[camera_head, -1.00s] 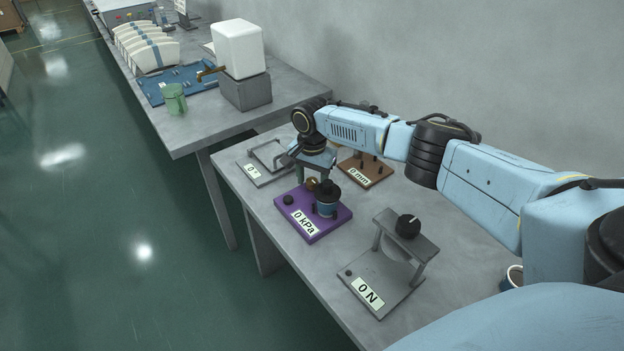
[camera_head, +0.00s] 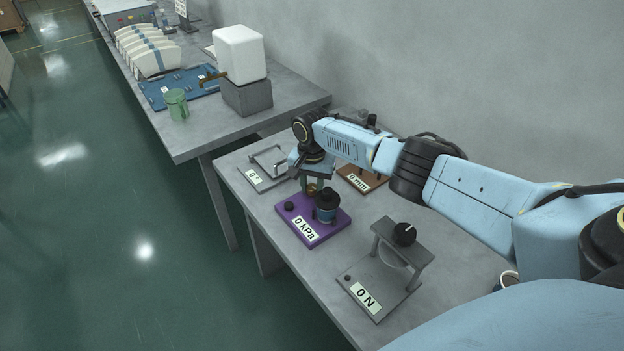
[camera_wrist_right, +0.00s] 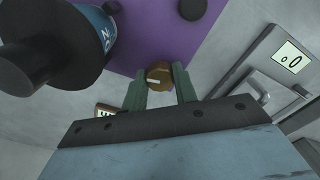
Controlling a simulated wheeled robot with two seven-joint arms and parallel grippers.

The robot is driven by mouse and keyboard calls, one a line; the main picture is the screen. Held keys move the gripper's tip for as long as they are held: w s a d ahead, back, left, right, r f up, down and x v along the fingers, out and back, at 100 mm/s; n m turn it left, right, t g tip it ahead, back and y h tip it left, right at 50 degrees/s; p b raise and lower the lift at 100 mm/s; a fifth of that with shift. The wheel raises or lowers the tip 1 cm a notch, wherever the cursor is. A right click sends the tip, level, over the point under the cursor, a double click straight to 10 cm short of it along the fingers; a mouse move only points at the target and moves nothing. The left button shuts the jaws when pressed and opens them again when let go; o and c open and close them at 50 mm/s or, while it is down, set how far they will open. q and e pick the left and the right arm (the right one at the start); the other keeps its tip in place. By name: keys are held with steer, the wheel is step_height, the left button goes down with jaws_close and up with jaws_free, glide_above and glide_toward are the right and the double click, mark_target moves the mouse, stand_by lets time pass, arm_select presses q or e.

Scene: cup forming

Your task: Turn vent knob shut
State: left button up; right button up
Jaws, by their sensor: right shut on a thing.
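The vent knob (camera_wrist_right: 160,77) is a small brass-brown knob with a pale line on top, at the edge of a purple base plate. My right gripper (camera_wrist_right: 160,82) is around it in the right wrist view, with one finger on each side, shut on it. In the head view the right gripper (camera_head: 312,184) reaches down at the back of the purple plate (camera_head: 325,234), which carries a "0 kPa" label (camera_head: 305,229). A black-topped blue cup device (camera_head: 327,206) stands on the plate beside the gripper. My left gripper is not in view.
A grey press stand with a black knob (camera_head: 404,234) and "0 N" label stands nearer. A brown "0 mm" plate (camera_head: 358,178) and a grey plate with a handle (camera_head: 262,176) flank the gripper. A green mug (camera_head: 177,104) stands on the far table.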

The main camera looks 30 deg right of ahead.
steer(key=shift+r+n+p, duration=0.1)
steer(key=shift+n+p, duration=0.35)
steer(key=shift+n, duration=0.45)
steer(key=n, duration=0.5)
steer(key=shift+n, duration=0.3)
steer(key=n, duration=0.4)
steer(key=shift+p, duration=0.3)
steer(key=shift+n, duration=2.1)
steer(key=o, duration=1)
